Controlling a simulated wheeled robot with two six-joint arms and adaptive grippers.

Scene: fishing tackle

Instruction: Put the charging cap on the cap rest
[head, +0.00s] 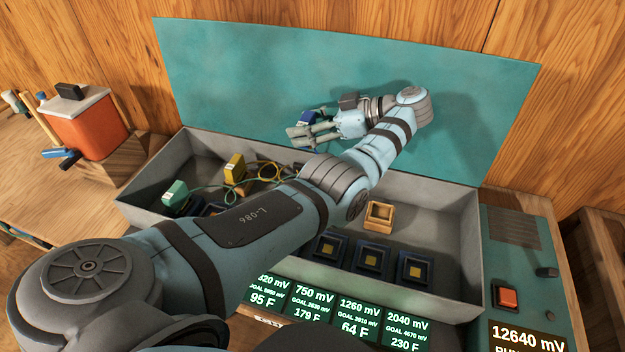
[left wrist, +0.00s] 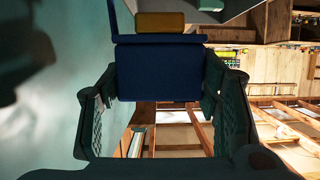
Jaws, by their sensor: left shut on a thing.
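My left gripper (head: 300,133) is shut on a blue block-shaped cap (head: 307,117), held up in front of the teal back panel, above the grey tray. In the left wrist view the blue cap (left wrist: 158,72) sits between the two fingers, with an ochre block at its top edge. I take it for the charging cap. The cap rest looks to be the small tan square frame (head: 379,216) in the tray; it is empty and lies below and right of the gripper. My left arm hides part of the tray. My right gripper is not in view.
A yellow cap (head: 235,167) and a green cap (head: 174,194) with looping cables are at the tray's left. Dark square sockets (head: 372,258) line the tray's front, above lit displays (head: 359,317). An orange container (head: 88,122) stands left; a red button (head: 507,296) is right.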

